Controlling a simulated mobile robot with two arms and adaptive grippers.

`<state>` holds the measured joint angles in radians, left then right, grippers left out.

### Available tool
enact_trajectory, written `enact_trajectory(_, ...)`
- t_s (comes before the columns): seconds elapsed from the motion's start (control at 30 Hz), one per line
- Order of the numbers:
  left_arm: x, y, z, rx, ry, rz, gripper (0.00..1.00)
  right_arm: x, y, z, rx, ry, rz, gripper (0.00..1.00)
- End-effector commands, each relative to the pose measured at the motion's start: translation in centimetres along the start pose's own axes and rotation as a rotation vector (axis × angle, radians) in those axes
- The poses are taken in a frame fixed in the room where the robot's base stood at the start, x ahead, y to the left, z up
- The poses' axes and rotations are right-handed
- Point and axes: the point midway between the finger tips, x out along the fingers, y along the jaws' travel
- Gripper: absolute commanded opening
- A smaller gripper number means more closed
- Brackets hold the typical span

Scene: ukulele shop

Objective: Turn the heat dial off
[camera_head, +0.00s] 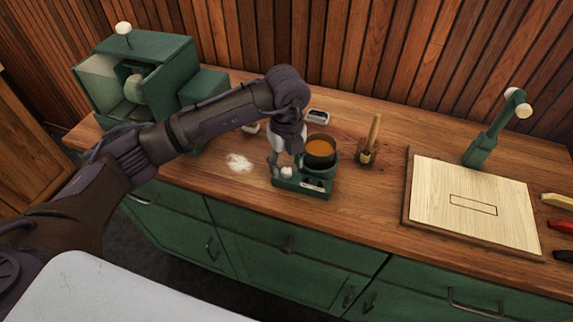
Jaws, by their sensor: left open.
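A green glue-pot heater (318,187) stands near the front edge of the wooden bench, with a dark pot of amber liquid (320,148) on it. A small cream knob (287,171), which looks like the heat dial, is at the heater's left front. My left gripper (281,167) points down at the heater's left side, open, with its fingertips close to the knob. I cannot tell whether they touch it. The arm and gripper hide part of the heater's left side, and the dial's setting is too small to read. My right gripper is out of view.
A green machine (150,75) stands at the back left. White powder (239,162) lies left of the heater. A brush (370,142) stands right of the pot. A pale board (472,205) and a green lever tool (490,135) are farther right. Green drawers are below.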

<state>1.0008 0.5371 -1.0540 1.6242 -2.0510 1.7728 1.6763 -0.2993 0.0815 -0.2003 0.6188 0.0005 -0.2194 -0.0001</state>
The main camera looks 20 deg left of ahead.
Motion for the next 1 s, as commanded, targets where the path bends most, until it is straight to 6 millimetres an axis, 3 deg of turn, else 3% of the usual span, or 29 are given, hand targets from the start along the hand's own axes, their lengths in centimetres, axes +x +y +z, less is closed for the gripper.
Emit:
enact_trajectory(0.3,-6.9,-0.1,0.1,0.0,-0.004,-0.006,0.53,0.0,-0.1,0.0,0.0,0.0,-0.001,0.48)
enact_trajectory(0.5,-9.8,-0.1,0.1,-0.001,-0.004,-0.003,0.53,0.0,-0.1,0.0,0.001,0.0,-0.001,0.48)
enact_trajectory(1.0,-10.7,0.0,0.1,-0.001,-0.002,-0.002,0.53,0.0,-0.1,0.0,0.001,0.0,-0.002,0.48)
